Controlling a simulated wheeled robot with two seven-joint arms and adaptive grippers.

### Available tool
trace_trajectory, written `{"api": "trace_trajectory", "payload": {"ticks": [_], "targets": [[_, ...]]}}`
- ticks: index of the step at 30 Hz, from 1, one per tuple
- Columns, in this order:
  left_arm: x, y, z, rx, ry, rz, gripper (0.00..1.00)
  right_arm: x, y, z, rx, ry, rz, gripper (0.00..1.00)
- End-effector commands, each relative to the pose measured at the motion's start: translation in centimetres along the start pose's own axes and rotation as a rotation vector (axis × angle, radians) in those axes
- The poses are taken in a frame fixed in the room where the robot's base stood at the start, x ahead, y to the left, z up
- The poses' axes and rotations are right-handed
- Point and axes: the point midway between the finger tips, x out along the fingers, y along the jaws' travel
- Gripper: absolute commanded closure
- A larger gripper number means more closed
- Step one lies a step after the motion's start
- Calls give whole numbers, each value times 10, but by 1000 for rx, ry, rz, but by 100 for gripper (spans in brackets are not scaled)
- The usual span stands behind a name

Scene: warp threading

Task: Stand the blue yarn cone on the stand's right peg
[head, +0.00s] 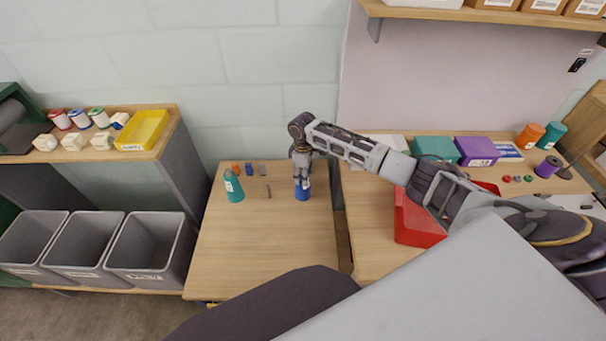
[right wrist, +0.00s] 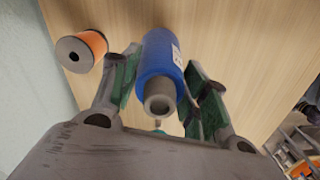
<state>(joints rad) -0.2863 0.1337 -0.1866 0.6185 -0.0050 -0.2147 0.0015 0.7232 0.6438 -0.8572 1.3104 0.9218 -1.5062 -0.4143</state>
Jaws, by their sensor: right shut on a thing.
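The blue yarn cone (head: 302,193) is in my right gripper (head: 302,178), over the back right of the left wooden table in the head view. In the right wrist view the blue cone (right wrist: 163,55) lies between the two green-padded fingers (right wrist: 160,85), with its grey tube end toward the camera. The gripper is shut on it. I cannot tell whether the cone touches the table. I cannot make out the stand or its right peg for certain in either view. My left gripper is not in view.
A teal bottle-shaped item (head: 233,187) and several small items stand left of the gripper. An orange spool (right wrist: 82,49) shows in the right wrist view. The table's front (head: 262,250) is clear. A red bin (head: 418,222) is on the right table, near my right arm.

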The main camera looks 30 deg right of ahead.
Motion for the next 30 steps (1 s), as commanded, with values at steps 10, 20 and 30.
{"api": "trace_trajectory", "payload": {"ticks": [10,20,30], "targets": [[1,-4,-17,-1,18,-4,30,4,0,0,0,1,1,72],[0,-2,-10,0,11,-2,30,8,0,0,1,0,0,72],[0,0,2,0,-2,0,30,9,0,0,1,0,0,51]]}}
